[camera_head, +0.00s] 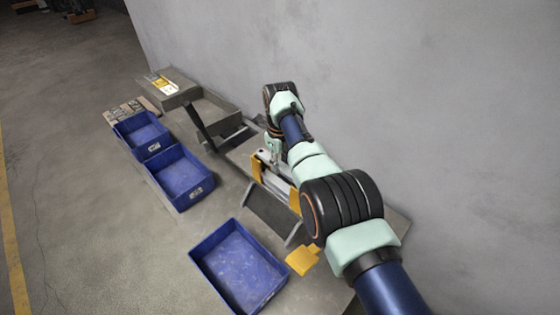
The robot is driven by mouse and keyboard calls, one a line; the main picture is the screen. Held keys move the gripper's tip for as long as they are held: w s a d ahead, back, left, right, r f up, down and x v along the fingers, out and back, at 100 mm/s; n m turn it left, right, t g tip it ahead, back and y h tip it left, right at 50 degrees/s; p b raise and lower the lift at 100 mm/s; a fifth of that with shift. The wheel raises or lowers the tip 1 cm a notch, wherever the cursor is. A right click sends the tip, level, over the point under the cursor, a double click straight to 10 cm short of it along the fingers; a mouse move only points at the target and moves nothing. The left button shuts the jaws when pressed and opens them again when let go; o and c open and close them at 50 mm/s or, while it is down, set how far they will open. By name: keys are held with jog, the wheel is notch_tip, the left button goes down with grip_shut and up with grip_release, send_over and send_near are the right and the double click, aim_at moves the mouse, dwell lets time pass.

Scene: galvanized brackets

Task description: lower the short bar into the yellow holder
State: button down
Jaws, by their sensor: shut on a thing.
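My gripper (273,152) points down over the work table, partly covered by my own arm. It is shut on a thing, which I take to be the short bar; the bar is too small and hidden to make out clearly. Just below and in front of it stands a yellow holder (257,168), with a pale metal piece (276,178) beside it. More yellow (295,201) shows to the right, partly behind my arm. I cannot tell whether the held bar touches the holder.
A dark slanted plate (268,214) stands in front of the holder. Three blue bins, a near one (240,268), a middle one (180,178) and a far one (141,134), line the left. A yellow block (302,260) lies near my arm. A grey wall (400,90) rises behind.

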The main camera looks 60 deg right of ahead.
jog(key=shift+f+b, duration=2.15)
jog(key=shift+f, duration=0.3)
jog(key=c, duration=0.7)
grip_release()
jog(key=shift+r, duration=0.1)
notch_tip(320, 180, up, 12)
jog(key=shift+f, duration=0.1)
